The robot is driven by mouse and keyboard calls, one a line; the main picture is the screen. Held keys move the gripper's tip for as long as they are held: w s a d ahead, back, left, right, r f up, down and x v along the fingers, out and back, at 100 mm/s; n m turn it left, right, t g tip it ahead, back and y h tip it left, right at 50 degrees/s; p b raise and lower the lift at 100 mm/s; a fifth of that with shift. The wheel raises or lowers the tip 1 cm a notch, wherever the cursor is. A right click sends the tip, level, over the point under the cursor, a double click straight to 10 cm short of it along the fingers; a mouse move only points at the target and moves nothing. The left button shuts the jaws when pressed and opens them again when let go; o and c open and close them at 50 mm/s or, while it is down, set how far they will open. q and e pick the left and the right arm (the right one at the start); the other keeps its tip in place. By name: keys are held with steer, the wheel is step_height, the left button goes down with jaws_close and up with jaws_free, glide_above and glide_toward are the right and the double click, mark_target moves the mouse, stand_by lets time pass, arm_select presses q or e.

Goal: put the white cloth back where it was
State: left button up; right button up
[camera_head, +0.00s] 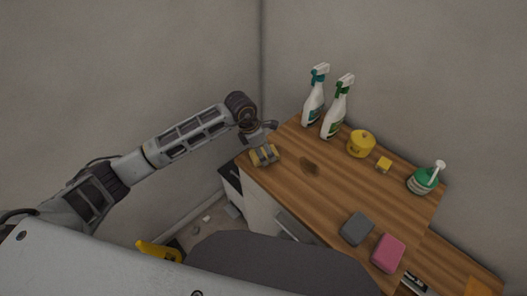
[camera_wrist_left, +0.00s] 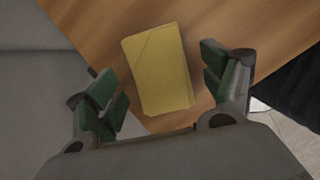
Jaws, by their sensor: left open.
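I see no cloth that is plainly white. A folded yellow cloth (camera_wrist_left: 158,68) lies flat on the wooden counter near its corner, in the left wrist view. It also shows in the head view (camera_head: 254,158), partly covered by the gripper. My left gripper (camera_head: 264,154) is at this cloth, above the counter's left end. In the left wrist view the two green-padded fingers (camera_wrist_left: 164,90) are spread apart, one on each side of the cloth, with gaps between; the gripper is open. My right gripper is not in view.
On the wooden counter (camera_head: 290,190) stand two spray bottles (camera_head: 335,110), a yellow round item (camera_head: 361,144), a small yellow block (camera_head: 384,165) and a green pump bottle (camera_head: 423,181).

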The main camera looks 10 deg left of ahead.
arm_select(q)
steer(key=v, duration=1.1)
steer(key=shift+b, duration=0.45)
